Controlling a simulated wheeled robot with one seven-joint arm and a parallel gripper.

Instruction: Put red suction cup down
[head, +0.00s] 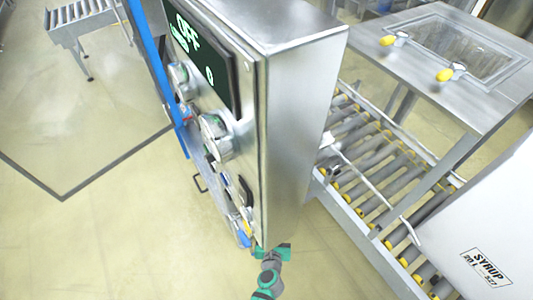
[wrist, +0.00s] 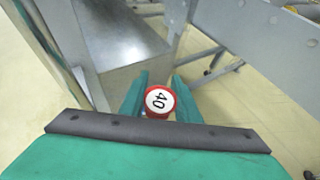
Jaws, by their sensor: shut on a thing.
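The red suction cup (wrist: 160,101) shows in the wrist view as a round red piece with a white face marked "40". It sits between the two green fingers of my gripper (wrist: 158,98), which is shut on it. In the head view my gripper (head: 272,252) is at the bottom, close to the lower end of the steel control cabinet (head: 290,130). The red suction cup cannot be made out in the head view.
The cabinet carries a dark display (head: 203,55) reading "OFF" and several dials. Right of it is a roller conveyor (head: 375,165) with a white box (head: 490,230) labelled "SYRUP". Open floor (head: 110,230) lies at left.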

